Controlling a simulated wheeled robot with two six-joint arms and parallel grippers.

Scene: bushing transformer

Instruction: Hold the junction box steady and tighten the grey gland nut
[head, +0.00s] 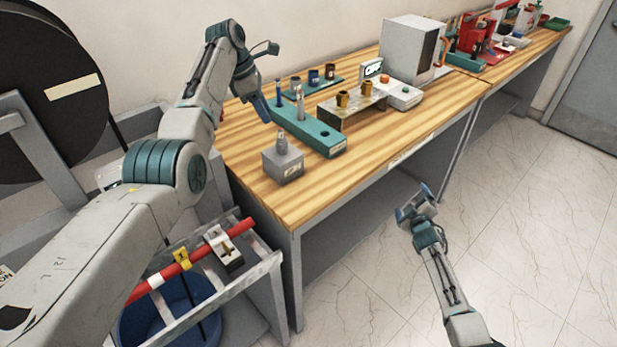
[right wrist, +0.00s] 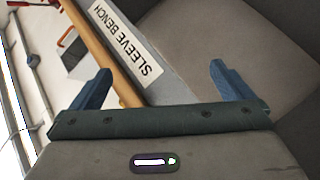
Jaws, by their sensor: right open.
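The grey junction box (head: 283,165) sits near the front left corner of the wooden bench. A small grey fitting (head: 281,143), which looks like the gland nut, stands upright on its top. My left gripper (head: 262,108) hangs above the bench, behind and to the left of the box and apart from it. Its blue fingers are seen edge-on, so their opening does not show. My right gripper (head: 414,200) is open and empty in front of the bench, well to the right of the box. The right wrist view also shows its two blue fingers spread wide (right wrist: 162,88).
A teal block (head: 310,132) with upright pieces stands behind the box. A stand with brass-coloured sleeves (head: 352,103) and a white cabinet (head: 412,48) are further back. A rack with a red bar (head: 190,260) stands left of the bench (head: 370,150). The floor at right is clear.

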